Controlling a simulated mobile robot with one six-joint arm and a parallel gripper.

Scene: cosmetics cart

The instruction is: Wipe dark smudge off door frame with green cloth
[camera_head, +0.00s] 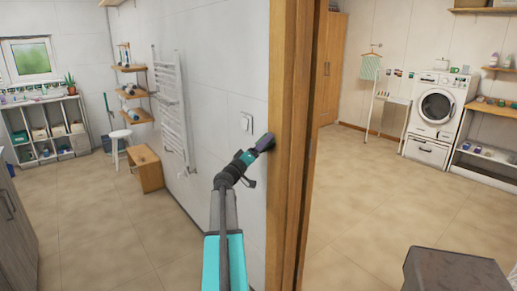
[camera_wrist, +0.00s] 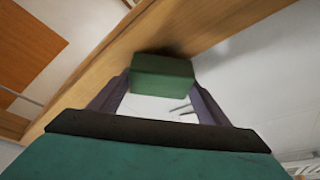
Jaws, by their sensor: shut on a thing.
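The wooden door frame (camera_head: 287,85) stands upright in the middle of the head view, and it crosses the wrist view (camera_wrist: 105,60) as a slanted wooden band. My gripper (camera_head: 268,142) reaches to the frame's left edge. In the wrist view my gripper (camera_wrist: 160,90) is shut on the green cloth (camera_wrist: 163,75), a folded block between the fingers. The cloth is at the wood, touching or very close. A dark patch (camera_wrist: 170,50) shows on the wood just beyond the cloth; I cannot tell smudge from shadow. In the head view the gripper hides the cloth.
A light switch (camera_head: 246,122) is on the white wall left of the frame. A towel radiator (camera_head: 172,105) and a wooden stool (camera_head: 145,168) are further left. A dark grey block (camera_head: 455,270) stands at the lower right.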

